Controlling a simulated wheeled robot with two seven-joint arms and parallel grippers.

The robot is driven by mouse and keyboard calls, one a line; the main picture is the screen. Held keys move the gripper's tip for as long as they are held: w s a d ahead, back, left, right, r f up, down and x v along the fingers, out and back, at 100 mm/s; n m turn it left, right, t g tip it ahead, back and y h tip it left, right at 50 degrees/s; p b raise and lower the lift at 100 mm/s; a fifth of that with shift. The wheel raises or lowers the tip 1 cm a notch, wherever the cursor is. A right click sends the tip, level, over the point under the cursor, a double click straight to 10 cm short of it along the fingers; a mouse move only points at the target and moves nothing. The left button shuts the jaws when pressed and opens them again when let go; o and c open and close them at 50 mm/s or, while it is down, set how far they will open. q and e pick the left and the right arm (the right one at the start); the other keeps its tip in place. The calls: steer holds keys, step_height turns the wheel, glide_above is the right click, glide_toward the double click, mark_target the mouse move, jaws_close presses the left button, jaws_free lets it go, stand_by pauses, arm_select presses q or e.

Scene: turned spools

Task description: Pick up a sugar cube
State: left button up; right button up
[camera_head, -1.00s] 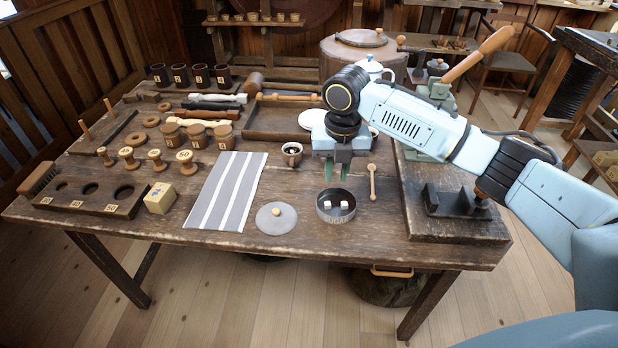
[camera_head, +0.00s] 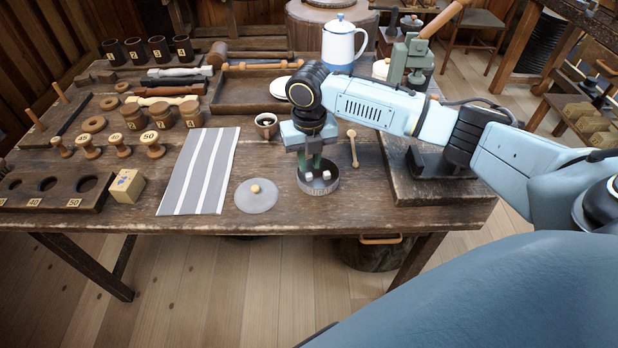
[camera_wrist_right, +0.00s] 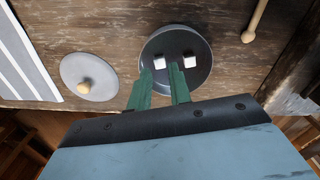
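Two white sugar cubes sit inside a round dark sugar tin near the front of the table: a left cube (camera_head: 308,177) and a right cube (camera_head: 326,175). My right gripper (camera_head: 310,164) points down over the tin (camera_head: 319,190), its green fingers apart and nothing held between them. In the right wrist view the fingertips (camera_wrist_right: 160,68) show on either side of the left cube (camera_wrist_right: 159,62). The right cube (camera_wrist_right: 190,59) lies outside the right finger. I cannot tell how far the tips are above the cubes. My left gripper is not in view.
A grey round lid (camera_head: 257,198) with a wooden knob lies left of the tin. A striped cloth (camera_head: 201,170) lies further left. A raised dark board (camera_head: 440,184) is at right.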

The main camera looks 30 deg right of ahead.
mark_target(309, 174)
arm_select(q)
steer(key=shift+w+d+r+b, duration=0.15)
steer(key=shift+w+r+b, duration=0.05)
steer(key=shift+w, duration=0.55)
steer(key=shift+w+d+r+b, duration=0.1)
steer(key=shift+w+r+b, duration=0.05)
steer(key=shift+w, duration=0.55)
arm_select(e)
steer(key=shift+f, duration=1.7)
steer(key=shift+c, duration=0.4)
jaws_close()
steer(key=shift+r, duration=0.15)
